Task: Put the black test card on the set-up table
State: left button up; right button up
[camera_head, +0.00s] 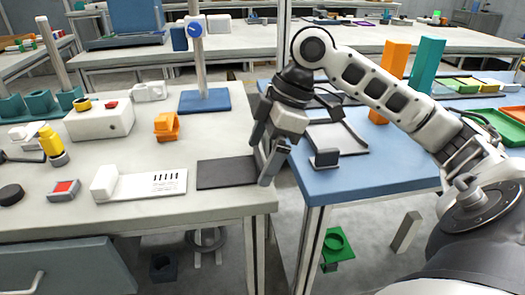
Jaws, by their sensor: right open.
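A flat black card (226,173) lies at the right front corner of the light grey table (225,203), its right end close to the table's edge. My right gripper (262,163) points down at that right end. Its jaws are open, with one finger farther back and one nearer the front. I cannot tell whether the fingers touch the card. The blue-topped table (370,178) stands to the right across a narrow gap. Nothing in view labels either one as the set-up table. My left gripper is not in view.
A white block on a card with black marks (145,184) lies left of the black card. An orange part (167,126) and a blue-based post (205,101) stand behind. A dark stand (326,158) and grey tray (338,138) occupy the blue table's left side, with orange and teal blocks behind.

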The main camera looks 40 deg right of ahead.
pick_arm(q)
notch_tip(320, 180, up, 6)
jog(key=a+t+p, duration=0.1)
jog(key=p, duration=0.2)
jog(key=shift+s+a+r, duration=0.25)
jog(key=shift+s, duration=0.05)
pick_arm(e)
jog(key=v, duration=1.1)
jog(key=shift+r, duration=0.4)
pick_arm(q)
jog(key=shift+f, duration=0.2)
pick_arm(e)
jog(key=shift+d, duration=0.1)
